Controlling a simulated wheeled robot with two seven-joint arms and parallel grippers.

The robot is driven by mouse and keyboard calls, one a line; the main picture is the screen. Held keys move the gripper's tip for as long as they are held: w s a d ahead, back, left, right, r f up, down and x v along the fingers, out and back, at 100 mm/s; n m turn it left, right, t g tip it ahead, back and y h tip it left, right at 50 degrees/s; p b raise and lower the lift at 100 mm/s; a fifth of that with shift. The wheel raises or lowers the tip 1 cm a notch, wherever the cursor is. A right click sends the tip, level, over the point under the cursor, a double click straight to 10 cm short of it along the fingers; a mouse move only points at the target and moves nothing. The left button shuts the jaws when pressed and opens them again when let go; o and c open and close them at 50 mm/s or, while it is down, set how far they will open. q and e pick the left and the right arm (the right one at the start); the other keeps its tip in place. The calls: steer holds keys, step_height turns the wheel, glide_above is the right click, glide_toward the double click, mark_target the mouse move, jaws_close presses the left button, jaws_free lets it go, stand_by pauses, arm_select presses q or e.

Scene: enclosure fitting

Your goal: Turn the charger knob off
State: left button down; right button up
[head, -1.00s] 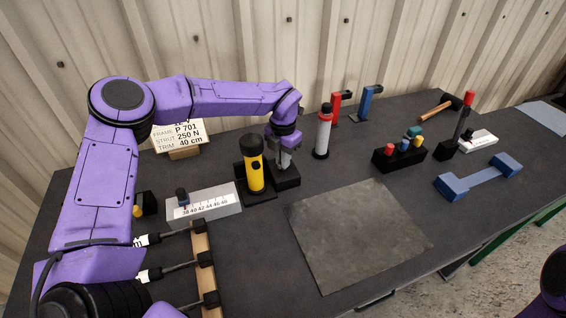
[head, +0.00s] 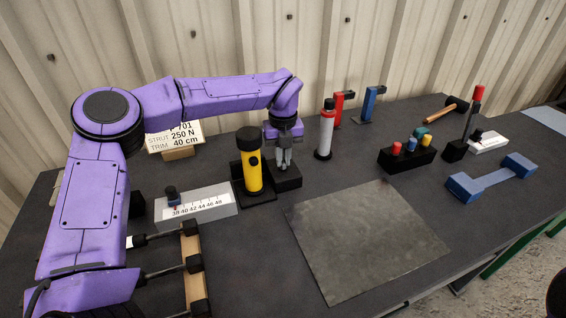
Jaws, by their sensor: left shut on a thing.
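A black charger box (head: 290,183) stands on the bench beside a yellow and black torch (head: 252,172), which is upright on a black base. My left gripper (head: 284,164) points straight down onto the top of the charger box. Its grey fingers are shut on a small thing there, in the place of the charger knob. The fingers hide the knob, so I cannot see which way it points. My right gripper is not in view.
A grey block with a number scale (head: 203,208) lies left of the torch. A white and black cylinder with a red band (head: 326,135) stands right of my gripper. A grey mat (head: 365,240) lies in front, clear. A printed sign (head: 187,137) stands behind my arm.

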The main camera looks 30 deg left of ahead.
arm_select(q)
steer(key=shift+w+n+b, duration=0.1)
steer(key=shift+n+b, duration=0.55)
steer(key=shift+n, duration=0.35)
steer(key=shift+r, duration=0.1)
steer(key=c, duration=1.2)
jaws_free()
step_height(320, 180, up, 10)
steer(key=shift+r, duration=0.25)
